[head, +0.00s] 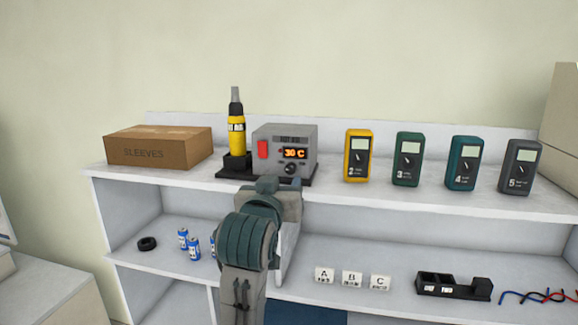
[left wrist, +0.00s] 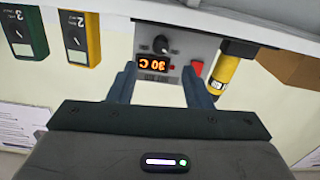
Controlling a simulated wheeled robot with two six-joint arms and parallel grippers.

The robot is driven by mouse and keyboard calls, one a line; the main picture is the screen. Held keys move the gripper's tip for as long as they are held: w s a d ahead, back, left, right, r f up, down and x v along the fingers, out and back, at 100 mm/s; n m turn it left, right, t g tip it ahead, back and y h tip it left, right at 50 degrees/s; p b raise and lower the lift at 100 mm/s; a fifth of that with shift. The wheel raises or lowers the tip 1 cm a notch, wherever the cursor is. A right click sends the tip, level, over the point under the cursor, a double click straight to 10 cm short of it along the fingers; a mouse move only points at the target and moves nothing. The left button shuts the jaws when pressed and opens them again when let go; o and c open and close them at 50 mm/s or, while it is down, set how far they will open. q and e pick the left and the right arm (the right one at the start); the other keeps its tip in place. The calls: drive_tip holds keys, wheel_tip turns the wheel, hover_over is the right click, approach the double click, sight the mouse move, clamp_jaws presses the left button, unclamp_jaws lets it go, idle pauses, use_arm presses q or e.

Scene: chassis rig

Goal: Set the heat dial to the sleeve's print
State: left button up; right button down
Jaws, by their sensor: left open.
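The hot air station (head: 287,145) stands on the top shelf. It has a red switch, a lit orange display reading 30 C and a black heat dial (head: 291,169) below the display. The dial also shows in the left wrist view (left wrist: 161,44), upside down. My left gripper (left wrist: 158,82) is open and empty, its fingers pointing toward the station's front with the display between them. In the head view my left arm stands in front of the shelf, below the station. A brown box marked SLEEVES (head: 158,148) sits left of the station; no sleeve print is readable. My right gripper is not in view.
A yellow hot air tool (head: 236,132) stands upright in its holder beside the station. Several meters, including a yellow one (head: 358,155), line the shelf to the right. The lower shelf holds blue cells (head: 193,246), a black ring (head: 147,243), lettered cards (head: 352,280) and a black holder (head: 454,286).

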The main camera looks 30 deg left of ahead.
sight(289, 170)
use_arm(q)
drive_tip(key=p+x, duration=0.2)
drive_tip(key=x, duration=0.5)
clamp_jaws()
